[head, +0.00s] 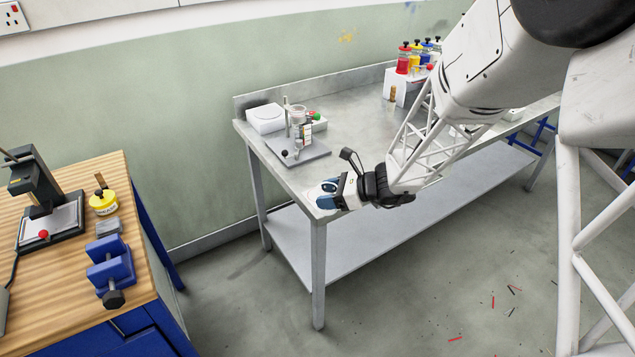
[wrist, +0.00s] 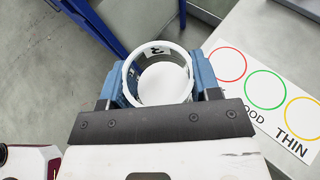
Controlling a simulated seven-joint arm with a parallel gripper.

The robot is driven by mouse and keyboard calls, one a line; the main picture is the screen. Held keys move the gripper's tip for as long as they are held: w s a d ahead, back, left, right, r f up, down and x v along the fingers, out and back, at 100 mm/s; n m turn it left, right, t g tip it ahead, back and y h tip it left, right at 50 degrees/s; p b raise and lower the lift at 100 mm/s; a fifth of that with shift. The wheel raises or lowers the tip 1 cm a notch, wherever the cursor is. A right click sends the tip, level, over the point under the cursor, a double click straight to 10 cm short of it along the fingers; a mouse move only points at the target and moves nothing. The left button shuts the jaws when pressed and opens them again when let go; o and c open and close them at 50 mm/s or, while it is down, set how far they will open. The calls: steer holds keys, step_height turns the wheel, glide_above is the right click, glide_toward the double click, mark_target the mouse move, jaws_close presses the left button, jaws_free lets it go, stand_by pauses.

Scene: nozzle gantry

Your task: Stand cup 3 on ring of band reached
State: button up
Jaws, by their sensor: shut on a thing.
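My gripper (head: 328,194) has blue fingers and is at the near left corner of the metal table. In the wrist view my gripper (wrist: 160,84) is shut on cup 3 (wrist: 133,90), a clear round cup with a white inside and a "3" label on its wall. The cup looks upright and is beside the table edge in this view. A white card (wrist: 240,108) on the table to its right bears a red ring (wrist: 243,70), a green ring (wrist: 246,96) and a yellow ring (wrist: 281,117). "GOOD", partly hidden, is by green and "THIN" by yellow. Red's label is hidden.
The metal table (head: 345,110) holds a stand with a base plate (head: 312,152), a white device (head: 265,118) and a white rack (head: 398,92) of coloured bottles. A wooden bench (head: 75,265) at left bears a blue vise (head: 112,262) and a yellow pot (head: 103,203).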

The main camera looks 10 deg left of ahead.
steer(key=w+a, duration=0.1)
steer(key=w, duration=0.2)
steer(key=w+a, duration=0.2)
steer(key=w, duration=0.1)
steer(key=w+a+f, duration=0.1)
steer(key=w+a, duration=0.1)
steer(key=w, duration=0.2)
steer(key=shift+s+f, duration=0.1)
steer(key=shift+f, duration=1.65)
steer(key=shift+f, duration=0.1)
steer(key=o, duration=1.1)
steer(key=shift+c, duration=0.2)
steer(key=shift+d+r, duration=0.1)
steer(key=shift+r, duration=0.1)
steer(key=v, duration=1.1)
steer(key=shift+d, duration=0.4)
